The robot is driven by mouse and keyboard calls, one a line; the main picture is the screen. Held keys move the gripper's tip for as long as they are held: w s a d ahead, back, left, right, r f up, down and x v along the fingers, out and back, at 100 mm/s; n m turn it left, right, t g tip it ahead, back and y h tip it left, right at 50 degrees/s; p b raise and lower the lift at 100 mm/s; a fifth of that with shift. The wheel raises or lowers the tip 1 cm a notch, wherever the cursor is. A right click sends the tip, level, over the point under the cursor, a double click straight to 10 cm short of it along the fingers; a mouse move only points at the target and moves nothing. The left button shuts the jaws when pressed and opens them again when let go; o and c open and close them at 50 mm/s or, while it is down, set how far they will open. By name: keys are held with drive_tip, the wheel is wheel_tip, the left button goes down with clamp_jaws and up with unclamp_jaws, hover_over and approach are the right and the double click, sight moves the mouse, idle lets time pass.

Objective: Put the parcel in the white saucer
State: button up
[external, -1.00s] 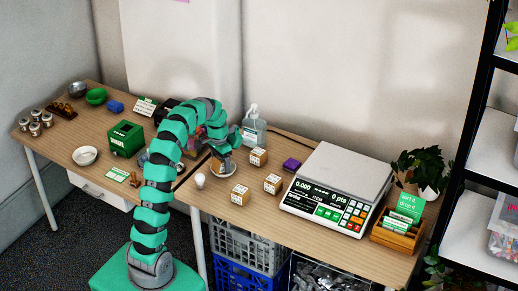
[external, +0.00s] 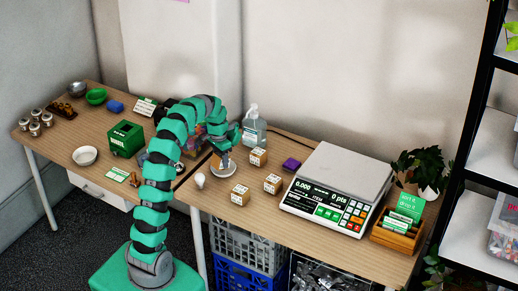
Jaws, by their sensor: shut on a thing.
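Three small boxes with white, printed tops stand to the right: one at the back (external: 258,157), one at the right (external: 273,184) and one at the front (external: 240,195).
A sanitizer bottle (external: 254,128) is behind. A purple block (external: 291,165) and a large scale (external: 338,190) are to the right. A white bowl (external: 85,156) and a green box (external: 126,138) are on the left table.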

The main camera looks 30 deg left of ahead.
wheel_tip(320, 180, up, 8)
drive_tip(key=shift+f+p, duration=0.25)
drive_tip(key=shift+p, duration=0.6)
drive_tip(key=shift+w+r+n+t, duration=0.1)
drive_tip(key=shift+w+n+t, duration=0.05)
drive_tip(key=shift+n+t, duration=0.25)
drive_tip(key=shift+w+f+n+t+y+b, duration=0.15)
drive_tip(key=shift+n+t+b, duration=0.2)
drive_tip(key=shift+n+t, duration=0.15)
drive_tip(key=shift+w+f+n+t+y+b, duration=0.15)
drive_tip(key=shift+n+t+b, duration=0.25)
drive_tip(key=shift+n, duration=0.2)
drive_tip(key=shift+w+r+n+t, duration=0.1)
drive_tip(key=shift+n+t, duration=0.4)
drive_tip(key=shift+f+b, duration=0.3)
wheel_tip(320, 180, down, 9)
drive_tip(key=b, duration=0.2)
drive_tip(key=shift+w+f+b, duration=0.1)
drive_tip(key=shift+f+b, duration=0.1)
drive_tip(key=shift+b, duration=0.2)
drive_tip(key=shift+f, duration=0.1)
drive_tip(key=o, duration=0.8)
drive_tip(key=shift+o, duration=0.2)
